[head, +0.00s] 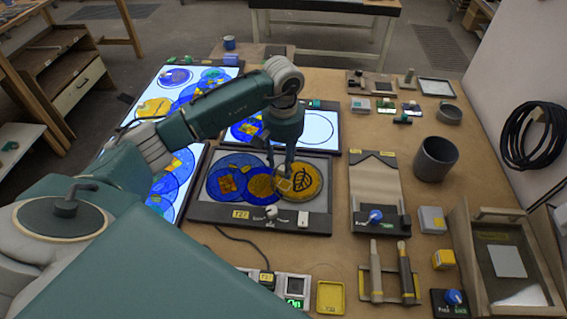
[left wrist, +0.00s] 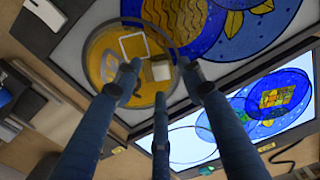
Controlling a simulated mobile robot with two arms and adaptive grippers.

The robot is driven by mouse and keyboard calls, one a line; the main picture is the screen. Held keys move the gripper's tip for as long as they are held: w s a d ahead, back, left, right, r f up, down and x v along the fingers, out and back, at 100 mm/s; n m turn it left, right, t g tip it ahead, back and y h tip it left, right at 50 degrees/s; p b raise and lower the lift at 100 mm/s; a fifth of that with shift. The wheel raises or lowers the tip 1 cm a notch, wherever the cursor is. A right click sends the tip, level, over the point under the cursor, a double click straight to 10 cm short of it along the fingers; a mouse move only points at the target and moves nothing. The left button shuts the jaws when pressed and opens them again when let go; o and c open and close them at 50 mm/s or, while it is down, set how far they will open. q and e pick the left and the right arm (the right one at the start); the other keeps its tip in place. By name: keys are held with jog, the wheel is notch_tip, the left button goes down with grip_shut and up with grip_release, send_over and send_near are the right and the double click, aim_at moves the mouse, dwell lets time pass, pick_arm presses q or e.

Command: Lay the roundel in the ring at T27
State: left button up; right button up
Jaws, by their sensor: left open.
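The amber roundel (head: 301,184) with a dark leaf drawing lies flat at the right end of the unlit grey panel marked T27 (head: 240,214). It also shows in the left wrist view (left wrist: 104,68), with a pale square outline and a small pale block (left wrist: 161,70) on it. A thin dark ring line (left wrist: 171,42) curves along its edge; I cannot tell whether the roundel is exactly centred in it. My left gripper (head: 288,176) is open, pointing down just over the roundel. Its fingertips (left wrist: 160,75) spread around the pale block and hide part of the roundel. My right gripper is not in view.
Blue glass discs (head: 226,181) lie left of the roundel on the same panel. A lit panel (head: 318,128) stands behind it. A board with a blue knob (head: 375,216), a grey cup (head: 435,158) and a wooden box (head: 507,262) stand to the right.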

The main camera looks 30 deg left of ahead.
pick_arm(q)
notch_tip(320, 180, up, 11)
jog(key=b, duration=0.3)
jog(key=shift+s, duration=0.1)
dwell(0.4)
